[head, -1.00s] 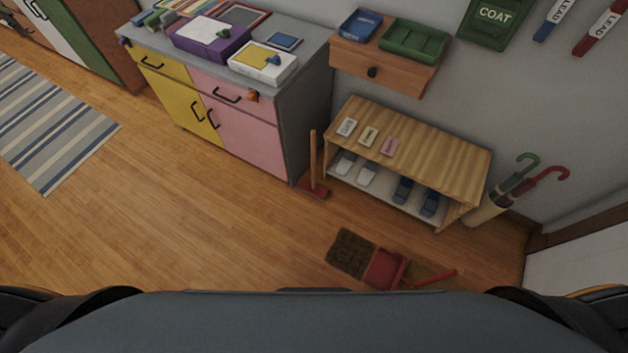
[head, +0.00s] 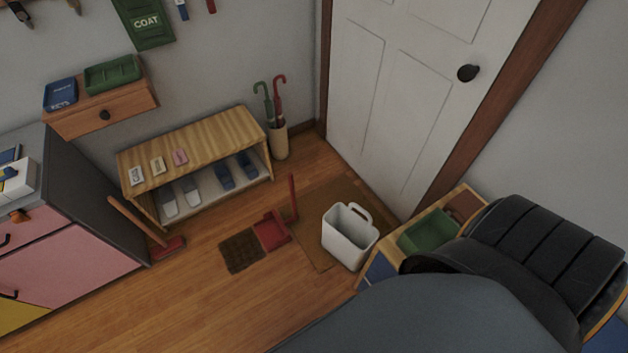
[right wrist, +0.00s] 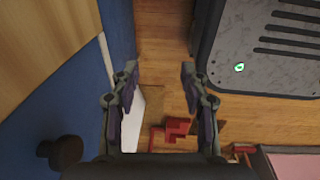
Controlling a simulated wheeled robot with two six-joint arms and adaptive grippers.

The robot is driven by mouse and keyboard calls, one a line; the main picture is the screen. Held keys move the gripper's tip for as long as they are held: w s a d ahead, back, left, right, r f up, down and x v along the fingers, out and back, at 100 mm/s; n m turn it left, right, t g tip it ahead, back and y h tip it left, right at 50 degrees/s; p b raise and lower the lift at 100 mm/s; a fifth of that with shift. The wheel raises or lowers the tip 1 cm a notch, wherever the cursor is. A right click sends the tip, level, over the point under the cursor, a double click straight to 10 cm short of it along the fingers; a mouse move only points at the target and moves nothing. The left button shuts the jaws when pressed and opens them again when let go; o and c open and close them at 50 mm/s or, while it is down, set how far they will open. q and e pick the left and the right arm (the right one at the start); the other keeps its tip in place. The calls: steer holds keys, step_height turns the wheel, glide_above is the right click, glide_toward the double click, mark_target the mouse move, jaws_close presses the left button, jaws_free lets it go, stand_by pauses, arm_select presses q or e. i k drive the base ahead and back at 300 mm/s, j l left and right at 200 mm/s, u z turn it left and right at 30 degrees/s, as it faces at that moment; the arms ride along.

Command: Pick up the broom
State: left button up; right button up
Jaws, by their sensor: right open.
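The broom (head: 138,221) has a wooden stick and a red head (head: 169,248). In the head view it stands on the floor, tilted, beside the pink-doored cabinet at the left. A red dustpan (head: 271,230) with an upright red handle lies on the floor right of it. My right gripper (right wrist: 159,82) is open and empty in the right wrist view, with a red piece (right wrist: 176,129), apparently the dustpan, on the floor beyond it. I cannot clearly make out the broom in that view. My left gripper is in neither current view.
A brown mat (head: 241,250) lies beside the dustpan. A white bin (head: 349,236) stands near the door (head: 400,90). A shoe bench (head: 195,150) and umbrella stand (head: 279,142) line the wall. A blue panel (right wrist: 60,120) is close left of my right gripper. Floor before the broom is clear.

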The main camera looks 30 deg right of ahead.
mark_target(169, 247)
steer(key=k+l+z, duration=0.1)
steer(key=z, duration=0.35)
steer(key=i, duration=0.1)
steer(key=k+u, duration=0.35)
steer(key=i+u, duration=0.2)
steer(key=u, duration=0.25)
steer(key=i+l+u, duration=0.15)
steer(key=u, duration=0.3)
